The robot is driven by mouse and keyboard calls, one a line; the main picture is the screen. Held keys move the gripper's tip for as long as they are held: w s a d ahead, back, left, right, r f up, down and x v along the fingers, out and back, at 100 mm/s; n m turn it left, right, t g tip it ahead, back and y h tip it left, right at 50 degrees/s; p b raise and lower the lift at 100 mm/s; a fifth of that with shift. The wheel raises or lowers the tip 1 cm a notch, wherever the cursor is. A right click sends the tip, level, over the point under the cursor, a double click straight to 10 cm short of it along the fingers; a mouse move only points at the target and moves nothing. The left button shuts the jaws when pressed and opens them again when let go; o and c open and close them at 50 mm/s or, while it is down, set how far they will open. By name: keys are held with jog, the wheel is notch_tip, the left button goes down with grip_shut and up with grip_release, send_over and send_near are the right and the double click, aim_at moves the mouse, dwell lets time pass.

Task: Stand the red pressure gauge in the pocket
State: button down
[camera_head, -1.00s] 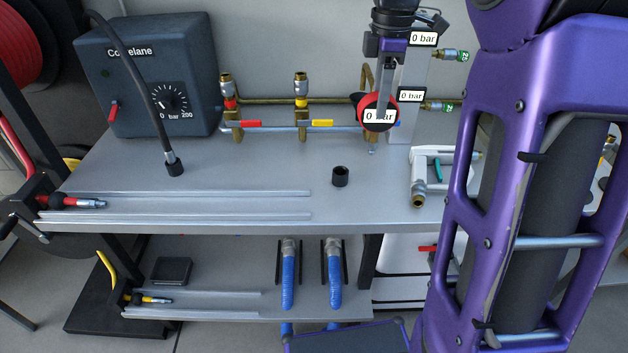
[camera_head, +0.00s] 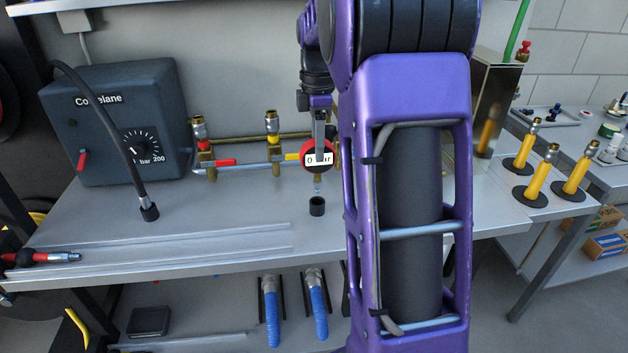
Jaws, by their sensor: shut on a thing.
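The red pressure gauge (camera_head: 307,151) has a round red body and a white face reading "0 bar". My gripper (camera_head: 319,150) is shut on it, with a finger across its front. The gauge is upright, its brass stem and thin tip pointing down. The pocket (camera_head: 317,207), a short black cylinder with an open top, stands on the grey bench. The gauge's tip hangs just above the pocket in the picture. I cannot tell whether the tip touches the pocket or is exactly in line with it.
A dark box with a dial (camera_head: 130,120) stands at the left, its black hose ending in a fitting (camera_head: 149,210) on the bench. Brass valves (camera_head: 272,128) on pipes line the back. My purple arm hides the bench's right part. Yellow tubes (camera_head: 542,175) stand at the right.

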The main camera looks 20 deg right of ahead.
aim_at(318, 166)
jog(key=shift+f+b, duration=0.35)
jog(key=shift+f, duration=2.35)
jog(key=shift+f, duration=0.2)
jog(key=shift+c, duration=2.4)
grip_release()
jog(key=shift+r, duration=0.1)
notch_tip(318, 166, up, 12)
jog(key=shift+r+p, duration=0.1)
jog(key=shift+p, duration=0.95)
